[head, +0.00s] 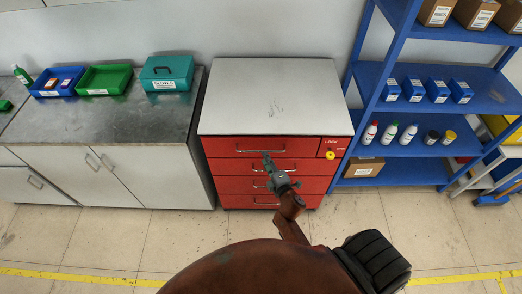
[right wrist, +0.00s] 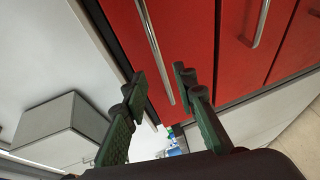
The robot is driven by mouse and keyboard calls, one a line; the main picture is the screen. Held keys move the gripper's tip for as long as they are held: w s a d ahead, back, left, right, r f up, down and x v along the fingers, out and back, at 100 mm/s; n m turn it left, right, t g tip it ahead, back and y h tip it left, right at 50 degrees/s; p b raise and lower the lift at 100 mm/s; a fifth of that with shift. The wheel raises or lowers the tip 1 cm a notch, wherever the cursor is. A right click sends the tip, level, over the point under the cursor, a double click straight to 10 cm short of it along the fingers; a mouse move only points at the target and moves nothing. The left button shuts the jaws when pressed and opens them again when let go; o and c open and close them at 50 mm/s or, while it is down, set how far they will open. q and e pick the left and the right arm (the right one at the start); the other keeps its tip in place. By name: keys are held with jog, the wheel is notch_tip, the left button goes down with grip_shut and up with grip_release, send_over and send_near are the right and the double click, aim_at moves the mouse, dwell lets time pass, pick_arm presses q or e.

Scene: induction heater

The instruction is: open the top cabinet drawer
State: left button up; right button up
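The red drawer cabinet (head: 225,168) stands in the middle of the head view under a light grey top (head: 275,95). Its top drawer (head: 222,146) looks closed and has a thin metal bar handle (head: 245,151). My right gripper (head: 266,157) is in front of that drawer, at the handle's right part. In the right wrist view the two green-black fingers (right wrist: 160,85) are apart, with the end of the handle (right wrist: 155,50) showing in the gap between them. I cannot tell whether the fingers touch the handle. My left gripper is not in view.
A yellow knob (head: 330,155) sits at the lock panel right of the top drawer. More drawers with bar handles lie below. A grey counter (head: 120,122) with trays stands at left, and a blue shelf (head: 405,146) at right. The floor in front is clear.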

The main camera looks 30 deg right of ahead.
aim_at(261, 151)
jog(key=x, duration=0.6)
jog(key=shift+w+f, duration=0.2)
jog(key=shift+w, duration=0.15)
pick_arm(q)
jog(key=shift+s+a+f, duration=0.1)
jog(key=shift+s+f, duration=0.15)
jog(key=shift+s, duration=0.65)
pick_arm(e)
jog(key=shift+c, duration=0.6)
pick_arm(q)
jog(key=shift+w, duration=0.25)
pick_arm(e)
grip_shut()
